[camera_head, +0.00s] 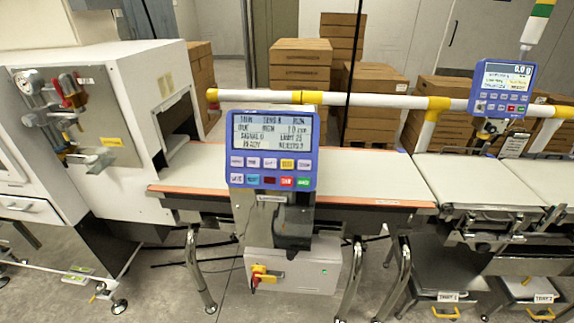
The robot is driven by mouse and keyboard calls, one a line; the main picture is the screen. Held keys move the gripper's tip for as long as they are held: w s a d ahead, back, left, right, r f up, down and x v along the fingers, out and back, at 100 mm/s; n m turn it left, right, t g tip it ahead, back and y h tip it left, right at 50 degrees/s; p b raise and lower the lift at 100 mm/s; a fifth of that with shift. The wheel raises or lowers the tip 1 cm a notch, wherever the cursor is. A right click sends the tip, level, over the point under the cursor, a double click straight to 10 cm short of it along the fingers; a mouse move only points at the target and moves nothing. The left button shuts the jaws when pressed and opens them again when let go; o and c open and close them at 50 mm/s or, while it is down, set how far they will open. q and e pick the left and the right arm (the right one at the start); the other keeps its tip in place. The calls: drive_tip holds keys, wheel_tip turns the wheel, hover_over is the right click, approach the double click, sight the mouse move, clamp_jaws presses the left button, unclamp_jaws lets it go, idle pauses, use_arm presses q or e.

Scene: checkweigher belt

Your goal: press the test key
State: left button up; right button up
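A blue control panel (272,150) faces me near the middle of the view, mounted over the belt. Its lit screen (270,132) shows several lines of text, with READY at the lower left. Below the screen are two rows of small keys: lilac ones, a yellow key (287,163), a red key (287,182) and a green key (303,182). The key labels are too small to read surely, so I cannot tell which is the test key. A second blue panel (502,87) with keys stands at the upper right. Neither gripper is in view.
A conveyor belt (365,180) runs behind the panel, from a white tunnel housing (150,150) at left to the weighing belts (470,180) at right. A white rail with yellow joints (438,103) crosses behind. A grey box with a red-yellow switch (263,275) sits below.

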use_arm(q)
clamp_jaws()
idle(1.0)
